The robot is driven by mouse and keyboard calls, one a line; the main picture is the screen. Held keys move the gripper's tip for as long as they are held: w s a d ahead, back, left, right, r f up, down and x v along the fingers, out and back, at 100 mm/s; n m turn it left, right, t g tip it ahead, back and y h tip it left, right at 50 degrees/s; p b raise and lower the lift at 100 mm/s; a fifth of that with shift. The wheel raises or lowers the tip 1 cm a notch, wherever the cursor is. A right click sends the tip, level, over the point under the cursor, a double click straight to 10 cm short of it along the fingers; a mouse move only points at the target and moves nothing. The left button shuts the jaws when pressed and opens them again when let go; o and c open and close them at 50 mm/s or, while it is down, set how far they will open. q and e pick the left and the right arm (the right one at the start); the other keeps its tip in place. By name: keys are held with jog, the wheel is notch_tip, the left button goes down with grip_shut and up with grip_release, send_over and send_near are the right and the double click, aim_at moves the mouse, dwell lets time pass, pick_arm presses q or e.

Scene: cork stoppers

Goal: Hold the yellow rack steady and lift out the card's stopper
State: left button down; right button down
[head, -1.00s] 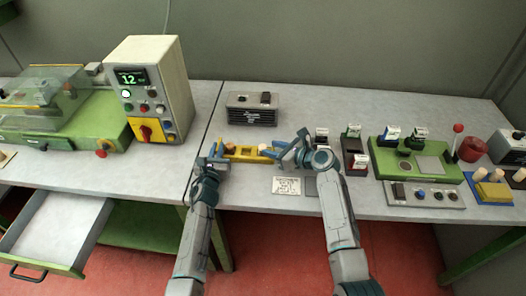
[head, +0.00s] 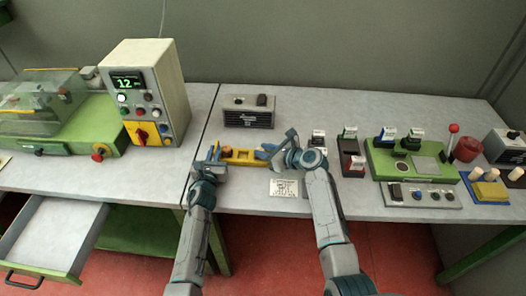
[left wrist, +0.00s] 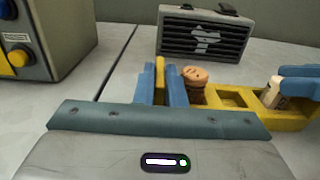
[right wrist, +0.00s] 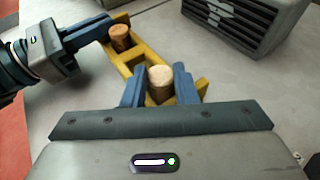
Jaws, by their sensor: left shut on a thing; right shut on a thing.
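The yellow rack (head: 243,163) lies on the right-hand table near the seam; it also shows in the left wrist view (left wrist: 298,120) and right wrist view (right wrist: 137,55). My left gripper (head: 214,154) is shut on the rack's left end, its fingers either side of a yellow wall (left wrist: 160,78). A brown stopper (left wrist: 195,78) stands beside these fingers in the rack. My right gripper (right wrist: 158,85) is shut on a pale cork stopper (right wrist: 160,78), whose lower part appears still within the rack's right pocket. The white card (head: 285,187) lies in front; its print is unreadable.
A grey vented box (head: 249,118) stands behind the rack. Small dark holders with labelled stoppers (head: 351,160) and a green station (head: 415,160) stand to the right.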

notch_tip(320, 180, up, 10)
jog(key=shift+w+f, duration=0.15)
jog(key=shift+f, duration=0.1)
pick_arm(q)
jog(key=c, duration=1.4)
grip_release()
jog(key=shift+c, duration=0.2)
jog(key=shift+s, duration=0.1)
